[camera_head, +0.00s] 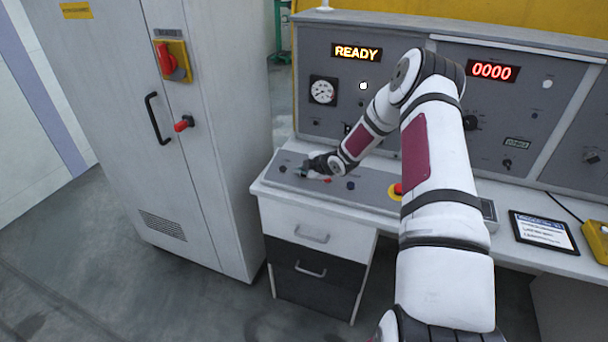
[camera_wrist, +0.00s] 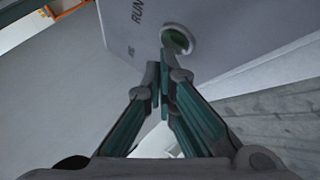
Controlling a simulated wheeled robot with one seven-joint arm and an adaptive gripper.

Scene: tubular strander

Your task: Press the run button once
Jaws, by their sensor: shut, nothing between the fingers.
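The run button (camera_wrist: 177,40) is a round green button in a pale ring, beside the printed word RUN in the wrist view. It sits on the grey sloping console panel (camera_head: 370,188). My gripper (camera_wrist: 165,78) is shut and empty. Its fingertips are just short of the button in the picture, slightly to its left; I cannot tell whether they touch the panel. In the head view my gripper (camera_head: 305,170) is over the left end of the console, and the button cannot be made out there.
A red emergency button (camera_head: 398,189) on yellow sits further right on the console. The displays read READY (camera_head: 357,53) and 0000 (camera_head: 492,71). A grey cabinet (camera_head: 215,130) stands to the left. A tablet (camera_head: 543,231) lies on the desk at right.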

